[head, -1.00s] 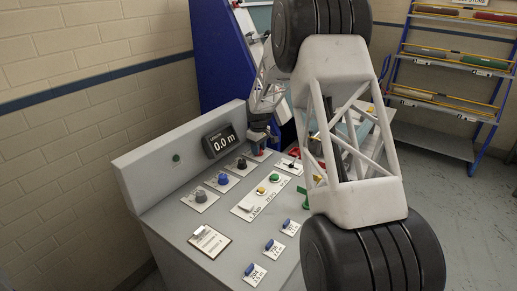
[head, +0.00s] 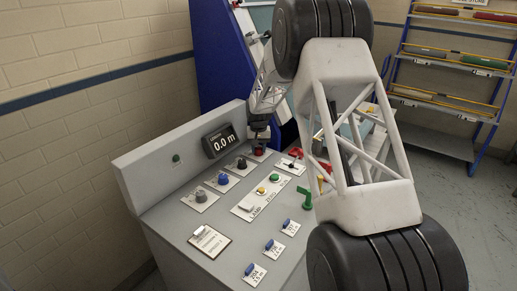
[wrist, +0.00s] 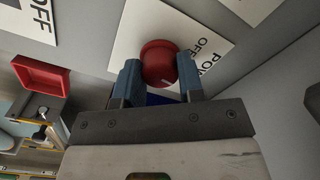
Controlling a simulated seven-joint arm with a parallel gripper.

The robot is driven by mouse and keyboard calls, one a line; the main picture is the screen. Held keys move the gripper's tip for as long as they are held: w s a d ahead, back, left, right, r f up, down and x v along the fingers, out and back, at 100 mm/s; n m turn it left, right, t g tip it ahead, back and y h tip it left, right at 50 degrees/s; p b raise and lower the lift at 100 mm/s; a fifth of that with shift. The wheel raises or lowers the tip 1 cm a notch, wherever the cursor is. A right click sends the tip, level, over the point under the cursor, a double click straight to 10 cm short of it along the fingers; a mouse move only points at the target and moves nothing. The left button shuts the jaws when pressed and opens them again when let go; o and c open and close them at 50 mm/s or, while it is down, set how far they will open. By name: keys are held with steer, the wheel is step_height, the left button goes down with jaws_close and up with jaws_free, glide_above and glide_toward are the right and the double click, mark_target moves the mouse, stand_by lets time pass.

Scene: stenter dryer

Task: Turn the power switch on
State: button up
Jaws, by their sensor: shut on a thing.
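The power switch is a round red knob (wrist: 159,64) with a pale mark on its lower edge. It sits on a white plate (wrist: 134,38) lettered POWER and OFF, which shows partly in the wrist view. My gripper (wrist: 161,78) is shut on the knob, with one blue-grey finger on each side of it. Part of the plate's lettering is hidden by the gripper.
The console (head: 185,232) carries a display reading 0.0 m (head: 220,142), several knobs and buttons, and a green handle (head: 305,197). A red tray (wrist: 42,73) shows left in the wrist view. A blue-framed rack (head: 450,95) stands at the right.

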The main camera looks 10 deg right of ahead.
mark_target(259, 148)
steer(key=m, duration=0.3)
steer(key=shift+m, duration=2.3)
steer(key=o, duration=0.9)
steer(key=shift+r, duration=0.1)
steer(key=shift+r, duration=3.8)
steer(key=shift+r, duration=0.1)
